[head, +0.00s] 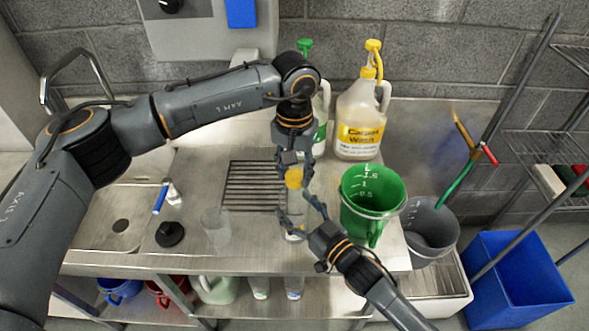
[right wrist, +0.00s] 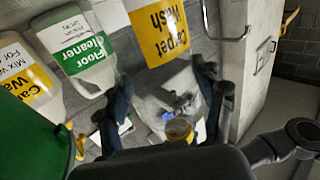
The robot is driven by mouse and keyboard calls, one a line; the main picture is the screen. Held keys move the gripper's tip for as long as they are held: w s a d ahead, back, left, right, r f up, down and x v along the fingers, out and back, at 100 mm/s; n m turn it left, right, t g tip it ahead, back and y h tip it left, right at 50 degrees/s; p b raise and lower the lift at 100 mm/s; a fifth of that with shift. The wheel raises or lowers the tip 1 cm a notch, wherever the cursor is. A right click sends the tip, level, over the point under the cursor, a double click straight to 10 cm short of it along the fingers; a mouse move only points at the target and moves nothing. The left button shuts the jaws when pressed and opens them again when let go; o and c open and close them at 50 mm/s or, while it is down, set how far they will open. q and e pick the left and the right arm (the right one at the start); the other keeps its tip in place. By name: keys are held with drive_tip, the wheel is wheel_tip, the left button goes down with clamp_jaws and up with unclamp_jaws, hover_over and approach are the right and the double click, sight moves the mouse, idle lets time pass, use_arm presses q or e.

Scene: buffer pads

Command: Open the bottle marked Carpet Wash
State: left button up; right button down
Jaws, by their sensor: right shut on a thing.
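A small clear bottle (head: 296,222) with a yellow cap (head: 294,178) stands upright near the middle of the steel counter. In the right wrist view, upside down, its yellow Carpet Wash label (right wrist: 158,32) and yellow cap (right wrist: 179,130) show. My right gripper (head: 297,216) is shut on the bottle's body below the cap, with a finger on each side. My left gripper (head: 294,166) points down just above the cap, its fingers apart; whether they touch the cap is unclear. Its fingers hide part of the cap.
A large Carpet Wash jug (head: 358,118) with a yellow pump stands behind, beside a partly hidden Floor Cleaner jug (right wrist: 80,45). A green measuring jug (head: 372,190) is close on the right.

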use_arm(q)
drive_tip(key=shift+c, duration=0.7)
drive_tip(key=n, duration=1.8)
drive_tip(key=shift+n, duration=0.3)
drive_tip(key=n, duration=0.3)
drive_tip(key=shift+n, duration=0.4)
drive_tip(key=n, duration=0.6)
drive_tip(key=shift+r, duration=0.1)
drive_tip(key=n, duration=1.2)
drive_tip(key=shift+n, duration=0.3)
drive_tip(key=n, duration=1.3)
drive_tip(key=shift+w, duration=0.1)
